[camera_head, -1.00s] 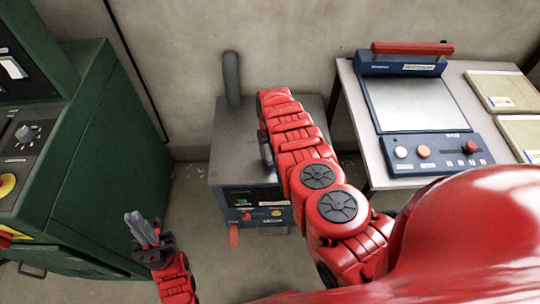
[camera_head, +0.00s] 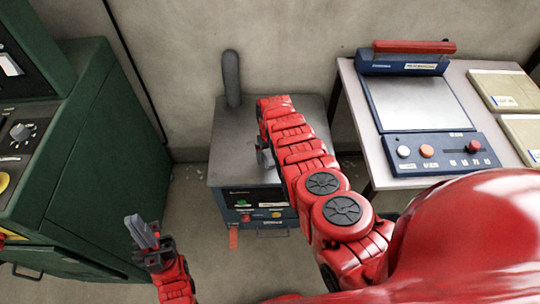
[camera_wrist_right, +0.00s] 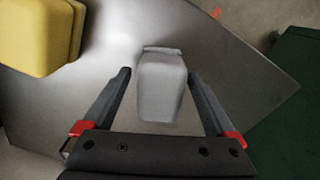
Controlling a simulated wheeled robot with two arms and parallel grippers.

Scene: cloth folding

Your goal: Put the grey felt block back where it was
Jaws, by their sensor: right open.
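The grey felt block (camera_wrist_right: 162,85) shows in the right wrist view, over the metal top of the cabinet. My right gripper (camera_wrist_right: 160,80) is open, with one dark finger on each side of the block and visible gaps between. Whether the block rests flat on the metal is hard to tell. In the head view my right gripper (camera_head: 264,157) is over the cabinet top (camera_head: 228,150), partly covered by my own arm, and I cannot make out the block there. My left gripper (camera_head: 141,231) is low at the left, away from the cabinet; its fingers are close together.
A yellow block (camera_wrist_right: 40,35) lies near the grey one. A grey upright handle (camera_head: 231,78) stands at the cabinet's back. A green machine (camera_head: 90,140) is at the left. A table with a blue device (camera_head: 440,148) and beige packs (camera_head: 505,90) is at the right.

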